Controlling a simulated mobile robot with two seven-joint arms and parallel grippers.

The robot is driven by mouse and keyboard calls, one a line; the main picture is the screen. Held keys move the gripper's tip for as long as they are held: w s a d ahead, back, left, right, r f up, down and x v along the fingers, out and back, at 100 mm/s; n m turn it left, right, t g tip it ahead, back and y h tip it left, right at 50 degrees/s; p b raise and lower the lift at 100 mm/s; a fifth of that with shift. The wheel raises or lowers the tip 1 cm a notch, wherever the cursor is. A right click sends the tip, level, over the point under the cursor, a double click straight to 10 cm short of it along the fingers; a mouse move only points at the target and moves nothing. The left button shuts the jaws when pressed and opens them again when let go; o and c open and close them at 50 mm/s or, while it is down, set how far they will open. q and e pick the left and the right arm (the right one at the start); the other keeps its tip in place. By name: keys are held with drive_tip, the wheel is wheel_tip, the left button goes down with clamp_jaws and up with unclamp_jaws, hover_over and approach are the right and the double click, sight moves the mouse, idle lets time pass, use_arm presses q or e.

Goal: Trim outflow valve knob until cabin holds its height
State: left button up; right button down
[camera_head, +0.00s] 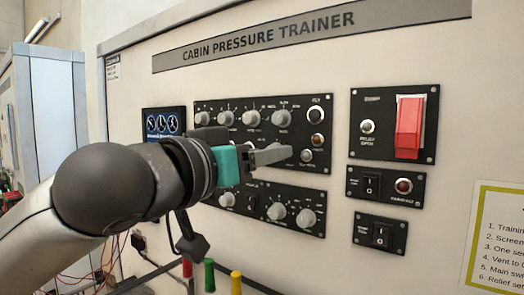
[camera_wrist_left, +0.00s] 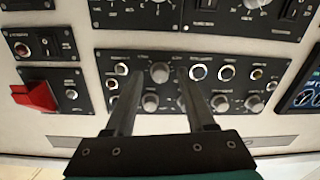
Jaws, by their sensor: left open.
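The trainer's upper black knob panel (camera_head: 325,102) carries a row of several grey knobs, with more controls below. My left gripper (camera_head: 288,154) is in front of this panel's lower row, and its dark fingers and teal part hide some controls. In the left wrist view, where the panel appears upside down, the gripper (camera_wrist_left: 158,78) is open, its fingers spread to either side of a grey round knob (camera_wrist_left: 159,72). I cannot tell whether they touch it. The labels are too small to show which knob is the outflow valve. My right gripper is not in view.
A dark gauge screen (camera_head: 163,122) is left of the knob panels. A lower knob panel (camera_head: 318,226) sits beneath. To the right are a red guarded switch (camera_head: 409,127) and two small switch panels. Red, green (camera_head: 209,275) and yellow handles stand below.

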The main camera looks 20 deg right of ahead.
use_arm(q)
clamp_jaws()
idle(0.4)
